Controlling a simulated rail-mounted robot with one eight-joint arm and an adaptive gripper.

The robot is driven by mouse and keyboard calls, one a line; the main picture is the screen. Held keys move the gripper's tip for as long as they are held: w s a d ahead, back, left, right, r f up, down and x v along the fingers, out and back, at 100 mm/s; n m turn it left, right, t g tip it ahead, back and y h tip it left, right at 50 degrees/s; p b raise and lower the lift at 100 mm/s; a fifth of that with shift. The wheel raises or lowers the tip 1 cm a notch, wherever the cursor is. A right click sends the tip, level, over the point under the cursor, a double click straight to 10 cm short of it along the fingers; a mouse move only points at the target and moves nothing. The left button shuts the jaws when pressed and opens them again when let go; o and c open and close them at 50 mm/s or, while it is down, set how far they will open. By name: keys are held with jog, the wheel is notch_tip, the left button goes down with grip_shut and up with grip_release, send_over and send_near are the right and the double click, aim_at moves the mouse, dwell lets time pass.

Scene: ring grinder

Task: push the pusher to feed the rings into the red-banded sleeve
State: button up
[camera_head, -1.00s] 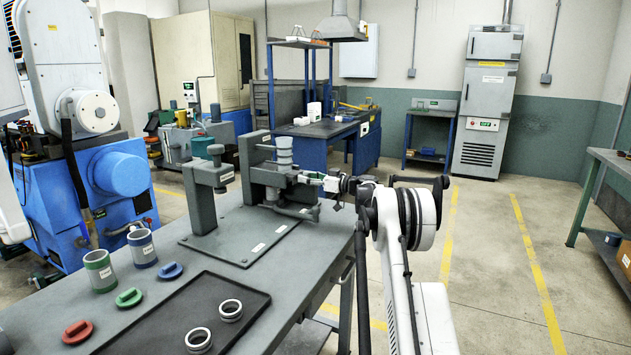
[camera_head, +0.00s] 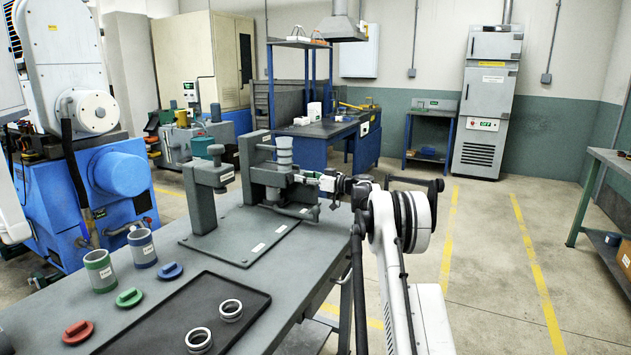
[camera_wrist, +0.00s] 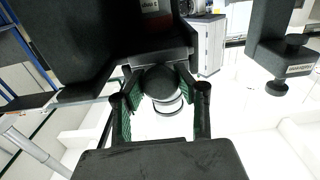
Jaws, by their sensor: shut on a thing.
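The fixture (camera_head: 257,161) stands at the far end of the bench, a dark upright block with a grey stacked cylinder (camera_head: 284,153) on it. My gripper (camera_head: 299,178) reaches it from the right. In the wrist view my gripper (camera_wrist: 161,88) has its green-padded fingers closed around a dark round knob, the pusher (camera_wrist: 160,80). Beyond the knob, a small dark red patch, likely the red-banded sleeve (camera_wrist: 156,22), shows in the dark block. The rings inside the fixture cannot be made out.
A second post (camera_head: 207,190) stands left of the fixture. A black tray (camera_head: 180,305) with two loose rings (camera_head: 214,326) lies nearer. Green and blue banded cups (camera_head: 100,270) and coloured caps (camera_head: 130,297) sit at left. The floor to the right is open.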

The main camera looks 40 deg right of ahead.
jog(key=shift+s+d, duration=0.1)
jog(key=b+v, duration=0.1)
jog(key=v, duration=0.5)
jog(key=o, duration=1.1)
jog(key=shift+o, duration=0.2)
jog(key=shift+s, duration=0.1)
jog(key=v, duration=0.5)
dwell(0.4)
dwell(0.9)
